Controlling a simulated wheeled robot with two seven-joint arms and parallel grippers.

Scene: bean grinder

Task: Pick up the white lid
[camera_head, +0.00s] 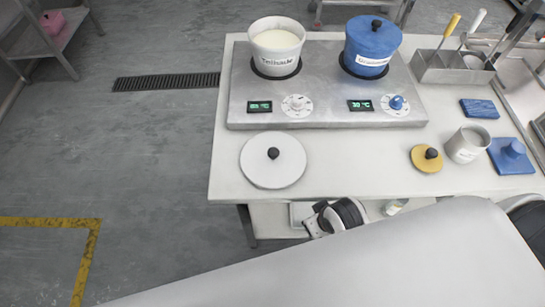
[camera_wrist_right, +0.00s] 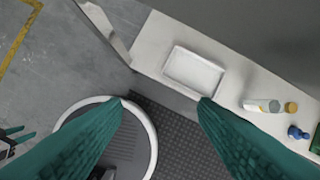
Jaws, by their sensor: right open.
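The white lid (camera_head: 273,172) is a round disc with a black knob. It lies flat at the front left of the white table, in front of the metal heating unit. No gripper touches it. My right gripper (camera_wrist_right: 164,100) shows in the right wrist view as two teal fingers spread wide with nothing between them. It points down over the floor and my base, beside the table's lower shelf. The lid is not in the wrist view. A small teal and dark part at the left edge of that view may be my left gripper; its jaw state is unclear.
An uncovered white pot (camera_head: 276,48) and a lidded blue pot (camera_head: 371,45) stand on the heating unit (camera_head: 325,112). A yellow lid (camera_head: 425,160), a white cup (camera_head: 466,146) and a blue tool (camera_head: 511,156) are at right. The tabletop right of the white lid is clear.

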